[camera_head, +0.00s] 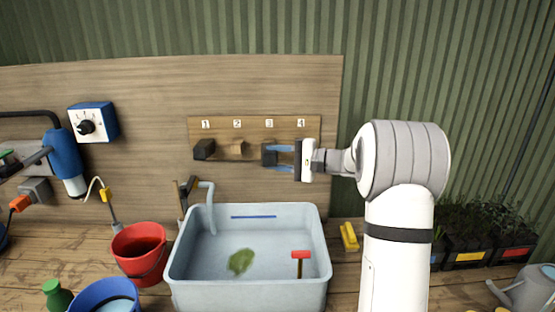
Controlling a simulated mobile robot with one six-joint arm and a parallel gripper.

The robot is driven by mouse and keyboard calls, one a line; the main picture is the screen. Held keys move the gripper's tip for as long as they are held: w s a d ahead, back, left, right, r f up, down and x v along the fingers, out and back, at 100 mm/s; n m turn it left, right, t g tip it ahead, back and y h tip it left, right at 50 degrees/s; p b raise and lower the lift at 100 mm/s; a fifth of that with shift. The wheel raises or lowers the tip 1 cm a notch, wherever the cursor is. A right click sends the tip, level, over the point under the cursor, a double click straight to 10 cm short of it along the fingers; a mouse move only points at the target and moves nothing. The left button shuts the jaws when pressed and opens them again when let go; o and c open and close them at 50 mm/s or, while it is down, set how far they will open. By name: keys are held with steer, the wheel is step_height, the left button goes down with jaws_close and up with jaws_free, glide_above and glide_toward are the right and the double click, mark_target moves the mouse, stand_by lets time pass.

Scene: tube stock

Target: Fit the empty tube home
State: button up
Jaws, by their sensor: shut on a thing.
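The wooden rack board (220,125) on the wall carries the labels 1, 2, 3 and 4. A dark square-ended piece (204,149) sticks out below label 1, and a light wooden piece (233,150) below label 2. My gripper (279,158) reaches in from the right, with its blue fingers shut on a dark piece (267,154) in front of label 3. The fingers and gripper body hide part of that piece and the area below label 4. I cannot tell whether the held piece touches the board, or which piece is an empty tube.
A pale basin (177,269) below holds a leaf (241,261) and a red-topped tool (301,258). A tap (208,203) rises at its back left. A red bucket (139,250) stands left, a yellow block (349,236) right. A blue drill (65,155) is at far left.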

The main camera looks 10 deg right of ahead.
steer(key=shift+w+d+f, duration=0.25)
steer(key=shift+w+f, duration=0.05)
steer(key=shift+w, duration=1)
steer(key=shift+w+d+f, duration=0.25)
steer(key=shift+w, duration=1.05)
steer(key=shift+w+d+f, duration=0.25)
steer(key=shift+w+f, duration=0.05)
steer(key=shift+w, duration=1)
stand_by(1.8)
steer(key=shift+r+b, duration=0.15)
steer(key=shift+b, duration=0.4)
stand_by(0.5)
steer(key=shift+b, duration=0.35)
stand_by(0.9)
